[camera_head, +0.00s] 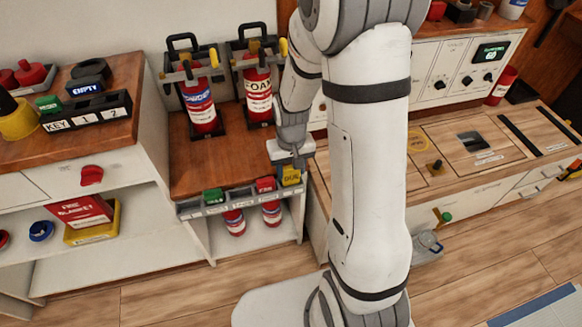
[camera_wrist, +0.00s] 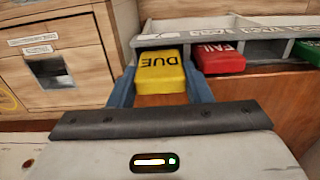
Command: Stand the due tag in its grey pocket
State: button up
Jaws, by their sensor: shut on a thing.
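The yellow due tag (camera_wrist: 160,75), lettered DUE, is held between the two blue fingers of my gripper (camera_wrist: 160,88). In the head view the tag (camera_head: 291,176) shows below my gripper (camera_head: 292,160), at the right end of a grey pocket rack (camera_head: 228,203). In the wrist view the grey rack (camera_wrist: 262,22) runs along the top. Its end pocket lies right by the tag's far edge. I cannot tell whether the tag is inside that pocket or just above it.
A red FAIL tag (camera_wrist: 219,58) stands in the neighbouring pocket, and a green tag (camera_head: 212,195) sits further left. Two red extinguishers (camera_head: 202,105) (camera_head: 258,92) stand behind on the wooden top.

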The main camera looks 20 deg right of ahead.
jog(key=shift+f+b, duration=1.15)
jog(key=shift+f, duration=0.3)
jog(key=o, duration=1)
jog(key=shift+o, duration=0.2)
jog(key=shift+r+p, duration=1.1)
jog(key=shift+r, duration=2.8)
jog(key=s+r+t+p, duration=0.1)
jog(key=s+r+p, duration=0.3)
jog(key=r, duration=0.6)
jog(key=s+r+p, duration=0.5)
jog(key=r+p, duration=0.2)
jog(key=r, duration=0.4)
jog(key=s+r+t+p, duration=0.1)
jog(key=s+r+p, duration=0.3)
jog(key=r, duration=0.6)
jog(key=shift+s+d+r+t+p, duration=0.3)
jog(key=shift+s+p, duration=0.1)
jog(key=shift+p, duration=0.55)
